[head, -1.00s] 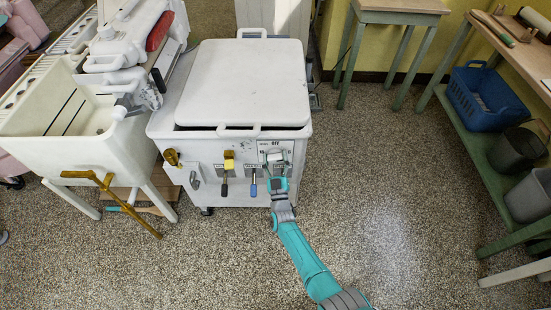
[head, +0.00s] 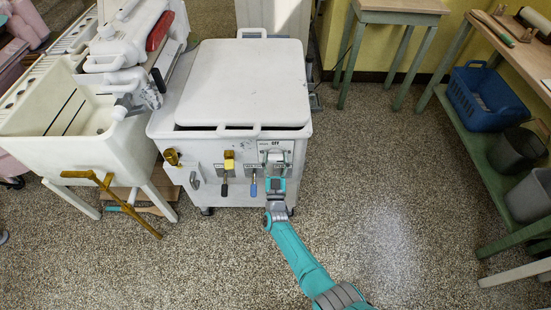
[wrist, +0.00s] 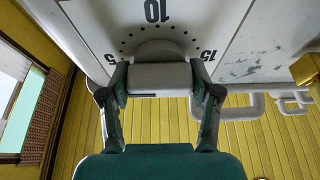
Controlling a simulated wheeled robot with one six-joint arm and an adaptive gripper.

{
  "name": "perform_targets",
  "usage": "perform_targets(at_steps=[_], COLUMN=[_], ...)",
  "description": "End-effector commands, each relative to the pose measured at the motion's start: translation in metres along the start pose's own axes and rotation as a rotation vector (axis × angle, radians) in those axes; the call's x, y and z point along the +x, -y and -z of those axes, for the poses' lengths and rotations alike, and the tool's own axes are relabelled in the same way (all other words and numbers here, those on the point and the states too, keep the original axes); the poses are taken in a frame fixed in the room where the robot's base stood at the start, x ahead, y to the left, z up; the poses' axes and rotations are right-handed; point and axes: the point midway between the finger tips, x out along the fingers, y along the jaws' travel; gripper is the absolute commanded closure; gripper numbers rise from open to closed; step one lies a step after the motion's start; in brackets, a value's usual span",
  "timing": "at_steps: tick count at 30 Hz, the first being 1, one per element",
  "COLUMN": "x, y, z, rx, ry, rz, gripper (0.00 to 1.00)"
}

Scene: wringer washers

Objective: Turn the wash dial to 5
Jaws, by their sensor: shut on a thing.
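The white washer (head: 240,85) stands in the middle of the head view with its lid down. On the right of its front is the dial plate (head: 275,145), marked OFF at the top. My gripper (wrist: 158,78) is shut on the dial, one finger at each end of the bar. In the head view my gripper (head: 276,172) covers the lower part of the plate. I cannot tell which number the dial points to.
Left of the dial are a blue-tipped lever (head: 253,187), a yellow-topped lever (head: 228,165) and a brass tap (head: 172,157). A cream sink (head: 95,150) stands at left. A green table with a blue basket (head: 487,97) is at right. The floor between is clear.

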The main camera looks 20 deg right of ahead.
Motion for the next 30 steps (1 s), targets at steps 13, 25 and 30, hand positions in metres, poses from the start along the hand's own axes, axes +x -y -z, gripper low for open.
perform_targets(at_steps=[13,25,30], x=[0.000,-0.050,-0.083], y=[0.000,0.000,0.001], z=[0.000,-0.001,-0.001], rx=[-0.001,-0.001,-0.001], ry=[0.001,0.003,0.002], rz=[0.001,0.003,0.003], gripper=[0.12,0.12,0.12])
